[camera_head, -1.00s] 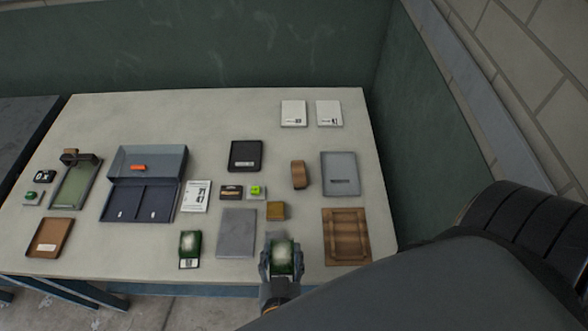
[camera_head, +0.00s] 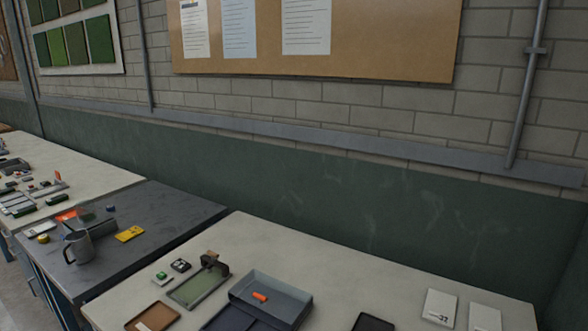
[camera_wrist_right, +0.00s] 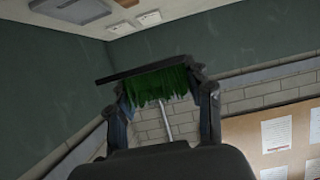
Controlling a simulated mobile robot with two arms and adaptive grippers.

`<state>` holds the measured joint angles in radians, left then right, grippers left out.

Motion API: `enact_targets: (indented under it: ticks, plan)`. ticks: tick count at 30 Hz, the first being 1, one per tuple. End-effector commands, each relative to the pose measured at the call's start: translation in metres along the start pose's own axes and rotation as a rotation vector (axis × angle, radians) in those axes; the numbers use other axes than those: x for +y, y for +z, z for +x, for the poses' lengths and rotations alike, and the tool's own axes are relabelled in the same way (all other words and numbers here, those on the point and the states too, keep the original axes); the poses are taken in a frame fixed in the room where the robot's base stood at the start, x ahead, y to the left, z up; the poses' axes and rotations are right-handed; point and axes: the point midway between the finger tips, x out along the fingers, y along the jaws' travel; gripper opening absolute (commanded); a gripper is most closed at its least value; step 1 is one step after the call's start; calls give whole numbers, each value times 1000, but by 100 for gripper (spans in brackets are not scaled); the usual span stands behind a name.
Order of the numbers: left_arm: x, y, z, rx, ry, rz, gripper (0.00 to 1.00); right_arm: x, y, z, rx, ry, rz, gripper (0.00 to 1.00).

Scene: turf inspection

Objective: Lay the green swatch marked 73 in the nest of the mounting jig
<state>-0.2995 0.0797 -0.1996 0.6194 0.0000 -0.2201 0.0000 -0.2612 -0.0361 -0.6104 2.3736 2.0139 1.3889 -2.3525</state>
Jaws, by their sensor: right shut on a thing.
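My right gripper (camera_wrist_right: 160,88) shows in the right wrist view, shut on a green swatch (camera_wrist_right: 158,84). The swatch has dark green tufts and a thin dark backing, and sits tilted between the two fingers. No number on it can be read from this side. In the head view neither gripper shows. A shallow tray with a greenish bed (camera_head: 193,291) and a brown block at its far end stands on the near bench; I cannot tell whether it is the mounting jig.
An open grey case (camera_head: 288,289) with an orange piece stands beside the green-bedded tray. A brown tray (camera_head: 152,317) lies in front. A dark table (camera_head: 150,253) holds a mug (camera_head: 79,247) and a yellow card (camera_head: 130,234). Two white cards (camera_head: 439,307) lie at the right.

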Motion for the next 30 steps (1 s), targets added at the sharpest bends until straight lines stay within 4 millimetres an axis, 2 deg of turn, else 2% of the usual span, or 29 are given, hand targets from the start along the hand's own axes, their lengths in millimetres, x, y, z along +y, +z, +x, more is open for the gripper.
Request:
enact_targets:
  ticks: [1, 6, 10, 13, 17, 24, 27, 30]
  plan:
    - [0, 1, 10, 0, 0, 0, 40, 1, -6, 5, 9, -14, 5, 37]
    - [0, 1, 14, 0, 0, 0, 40, 2, -22, 7, 16, -41, -9, 37]
    - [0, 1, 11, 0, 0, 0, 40, 2, -23, 6, 14, -41, -13, 37]
    - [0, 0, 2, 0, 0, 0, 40, 1, -15, 2, 2, -24, -15, 37]
    - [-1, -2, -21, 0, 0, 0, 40, -1, 13, -13, -18, 23, -16, 37]
    - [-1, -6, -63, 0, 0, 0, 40, -5, 78, -72, -3, 42, -16, 37]
    - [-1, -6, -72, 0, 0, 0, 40, -7, 96, -94, 7, 21, -9, 37]
    - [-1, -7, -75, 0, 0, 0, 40, -8, 106, -107, 12, 5, -3, 37]
